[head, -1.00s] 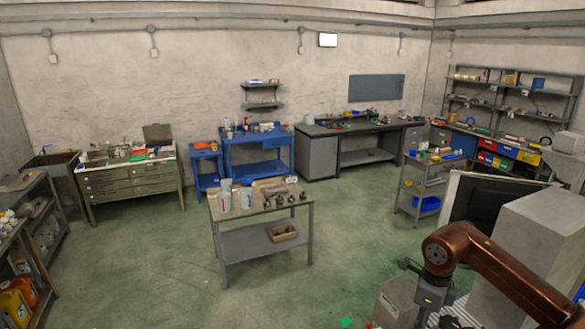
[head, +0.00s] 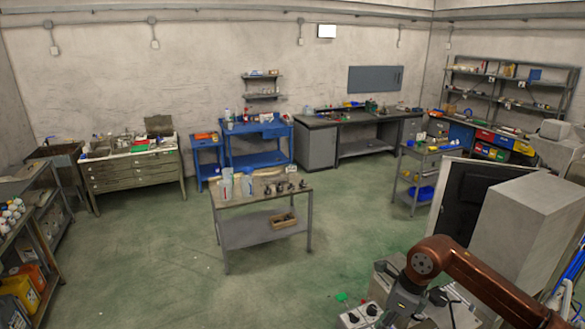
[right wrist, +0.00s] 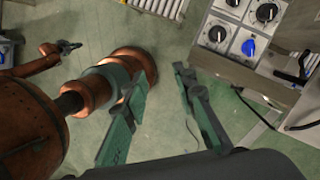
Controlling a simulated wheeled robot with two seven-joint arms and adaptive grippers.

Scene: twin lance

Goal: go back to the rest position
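My right gripper (right wrist: 164,72) is open, with its two green fingers apart and nothing between them in the right wrist view. It is above the green floor, beside a panel with dark and blue knobs (right wrist: 238,28). In the head view my copper right arm comes in from the lower right, and its fingertips cannot be made out. My left arm is not in the head view. A small dark gripper (right wrist: 68,47) on a copper arm shows at upper left in the right wrist view, seemingly my left one; its opening is too small to judge.
A tall grey cabinet (head: 520,225) stands close behind my right arm. The knob panel (head: 360,315) is at the bottom edge. A small metal table (head: 235,205) with jugs and dark parts stands mid-room. Open green floor (head: 180,270) surrounds it.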

